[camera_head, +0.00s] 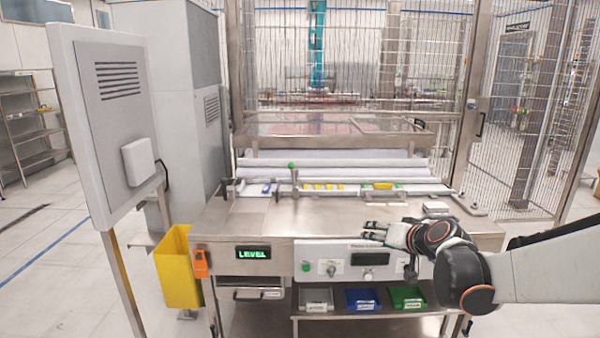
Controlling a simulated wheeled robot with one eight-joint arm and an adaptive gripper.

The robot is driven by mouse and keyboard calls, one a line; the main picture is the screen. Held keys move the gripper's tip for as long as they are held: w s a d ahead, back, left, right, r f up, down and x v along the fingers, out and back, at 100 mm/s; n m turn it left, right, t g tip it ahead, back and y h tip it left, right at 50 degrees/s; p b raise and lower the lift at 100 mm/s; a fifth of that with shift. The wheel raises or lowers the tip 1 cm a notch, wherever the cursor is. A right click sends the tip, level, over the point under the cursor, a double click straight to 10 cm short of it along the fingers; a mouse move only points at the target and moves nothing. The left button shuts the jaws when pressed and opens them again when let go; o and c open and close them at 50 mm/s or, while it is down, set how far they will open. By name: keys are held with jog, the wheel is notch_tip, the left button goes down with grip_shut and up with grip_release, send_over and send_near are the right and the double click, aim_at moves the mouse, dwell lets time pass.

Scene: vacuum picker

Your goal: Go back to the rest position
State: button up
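My gripper (374,231) is at the end of my arm, which reaches in from the right edge of the head view. It points left, over the front edge of the steel worktop (290,221), above the control panel. Its two dark fingers show a small gap between them, and I see nothing held in it. Whether the fingers touch the worktop cannot be told from this angle.
A control panel (346,257) with knobs is below the gripper. Several small bins, including a blue bin (362,299) and a green bin (406,297), sit on a lower shelf. A yellow bin (177,270) hangs at left. Wire fencing (340,50) stands behind.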

jog(key=s+a+r+n+g+h, duration=0.1)
jog(key=s+a, duration=0.1)
jog(key=s, duration=0.7)
jog(key=s+a+r+g, duration=0.2)
jog(key=s, duration=0.7)
jog(key=s+d+f+g+h, duration=0.1)
jog(key=s+f, duration=0.1)
jog(key=s, duration=0.6)
jog(key=s+d+f+h, duration=0.1)
jog(key=s+f+h, duration=0.1)
jog(key=s, duration=0.6)
jog(key=shift+s+d+f+n+g, duration=0.25)
jog(key=shift+d+n+g, duration=0.1)
jog(key=shift+n+g, duration=0.05)
